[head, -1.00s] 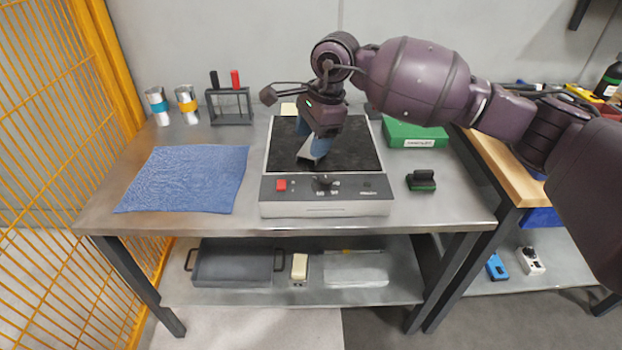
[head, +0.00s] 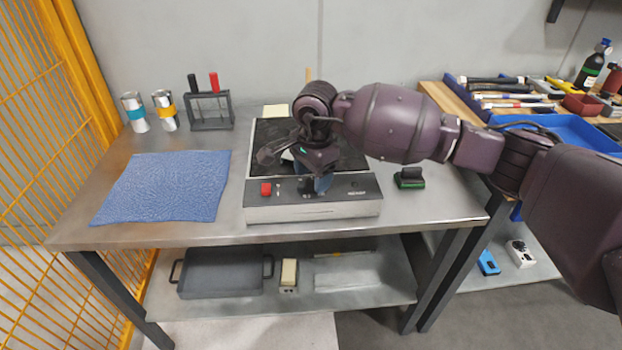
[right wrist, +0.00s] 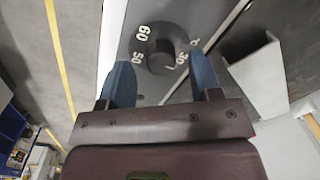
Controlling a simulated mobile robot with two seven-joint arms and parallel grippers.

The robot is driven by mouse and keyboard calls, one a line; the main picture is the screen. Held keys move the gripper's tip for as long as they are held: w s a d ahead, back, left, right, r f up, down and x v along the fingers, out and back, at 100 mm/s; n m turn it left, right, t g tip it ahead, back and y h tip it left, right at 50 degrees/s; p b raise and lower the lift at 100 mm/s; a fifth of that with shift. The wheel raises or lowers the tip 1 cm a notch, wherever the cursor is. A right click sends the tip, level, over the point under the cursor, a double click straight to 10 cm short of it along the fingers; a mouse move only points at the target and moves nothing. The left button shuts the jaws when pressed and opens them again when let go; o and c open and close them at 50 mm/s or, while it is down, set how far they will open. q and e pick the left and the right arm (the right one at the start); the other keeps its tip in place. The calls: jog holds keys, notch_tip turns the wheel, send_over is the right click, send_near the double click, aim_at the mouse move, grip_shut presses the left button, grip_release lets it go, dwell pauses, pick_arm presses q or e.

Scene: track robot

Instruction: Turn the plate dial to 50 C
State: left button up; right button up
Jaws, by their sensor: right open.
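The hot plate (head: 360,209) stands on the steel table, with a dark top and a grey front panel. Its black dial (right wrist: 160,56) shows in the right wrist view, with the numbers 60, 50 and 30 around it. A small light mark sits on the knob's lower right side, toward the 30. In the head view the dial (head: 306,187) is partly hidden by my right gripper (head: 320,188). My right gripper is open, its blue fingers (right wrist: 160,62) on either side of the dial in the wrist view; contact cannot be told. My left gripper is not in view.
A red switch (head: 266,189) sits left of the dial on the panel. A blue cloth (head: 165,187) lies to the left, and a black and green block (head: 411,178) to the right. A rack (head: 210,110) and two cans stand behind. A yellow mesh fence borders the left.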

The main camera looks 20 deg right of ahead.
jog(key=shift+f, duration=0.65)
jog(key=c, duration=0.9)
jog(key=shift+c, duration=0.2)
